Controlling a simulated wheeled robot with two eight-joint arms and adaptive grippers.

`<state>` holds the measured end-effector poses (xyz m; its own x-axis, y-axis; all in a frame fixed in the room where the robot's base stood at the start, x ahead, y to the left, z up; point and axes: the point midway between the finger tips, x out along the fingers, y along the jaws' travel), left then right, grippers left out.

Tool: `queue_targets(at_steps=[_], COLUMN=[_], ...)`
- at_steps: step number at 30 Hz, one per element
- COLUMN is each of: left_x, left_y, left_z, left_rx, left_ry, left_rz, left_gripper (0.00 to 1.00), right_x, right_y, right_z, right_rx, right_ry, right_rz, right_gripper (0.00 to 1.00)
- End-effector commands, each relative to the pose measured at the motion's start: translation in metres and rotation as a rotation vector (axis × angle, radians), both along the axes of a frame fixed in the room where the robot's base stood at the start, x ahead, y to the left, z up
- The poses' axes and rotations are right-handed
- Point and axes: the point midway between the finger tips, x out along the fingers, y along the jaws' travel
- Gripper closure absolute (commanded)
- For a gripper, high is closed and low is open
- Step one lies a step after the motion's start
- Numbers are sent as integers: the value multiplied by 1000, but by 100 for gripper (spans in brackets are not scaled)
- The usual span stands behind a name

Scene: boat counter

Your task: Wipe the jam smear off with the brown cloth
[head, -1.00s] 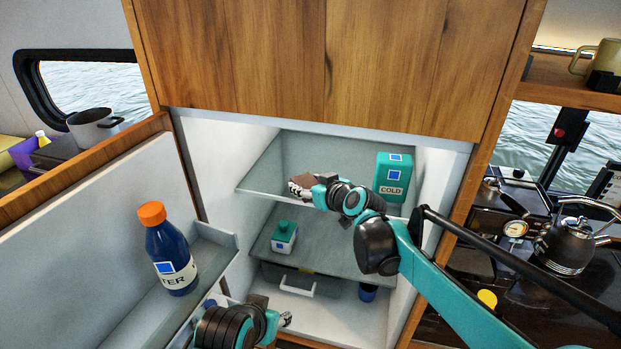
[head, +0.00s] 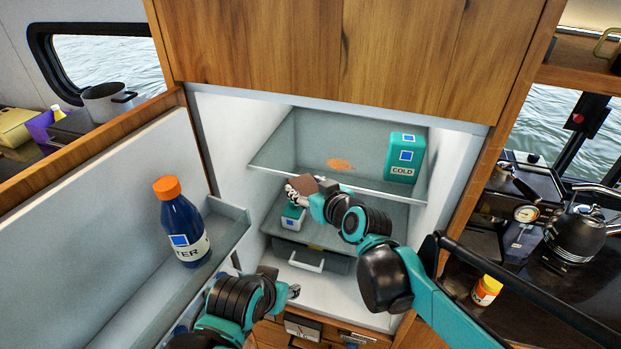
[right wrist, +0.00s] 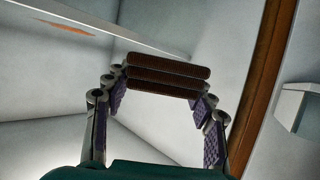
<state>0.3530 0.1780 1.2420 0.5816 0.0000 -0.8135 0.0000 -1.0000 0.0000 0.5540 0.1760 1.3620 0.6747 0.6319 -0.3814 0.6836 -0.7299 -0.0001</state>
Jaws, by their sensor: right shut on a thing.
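The jam smear (head: 340,164) is an orange-brown patch on the fridge's upper shelf (head: 290,160). It also shows at the top left of the right wrist view (right wrist: 62,27). My right gripper (head: 297,191) is shut on the brown cloth (head: 304,183), just in front of and below the upper shelf's front edge, apart from the smear. In the right wrist view the cloth (right wrist: 168,74) spans between the fingers as a folded brown pad. My left gripper (head: 283,280) is low at the fridge opening, its fingers apart and empty.
A teal COLD carton (head: 403,158) stands right on the upper shelf. A small teal-and-white container (head: 293,216) is on the shelf below, partly behind my right gripper. A blue bottle with orange cap (head: 180,222) stands in the open door's rack at left. A kettle (head: 575,235) is at right.

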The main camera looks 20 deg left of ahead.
Motion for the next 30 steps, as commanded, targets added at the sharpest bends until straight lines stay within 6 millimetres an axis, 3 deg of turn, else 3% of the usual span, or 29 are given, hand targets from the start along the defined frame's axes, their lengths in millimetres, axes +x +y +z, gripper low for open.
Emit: queue_targets(at_steps=[18, 30], left_x=[0, 0], left_y=[0, 0], left_z=[13, 14], left_rx=[0, 0], left_ry=[0, 0], left_rz=[0, 0], left_gripper=[57, 57], right_x=[-64, -70], right_y=[2, 2], right_z=[1, 0], right_rx=[0, 1], right_ry=[0, 0], right_rz=[2, 0], right_gripper=[73, 73])
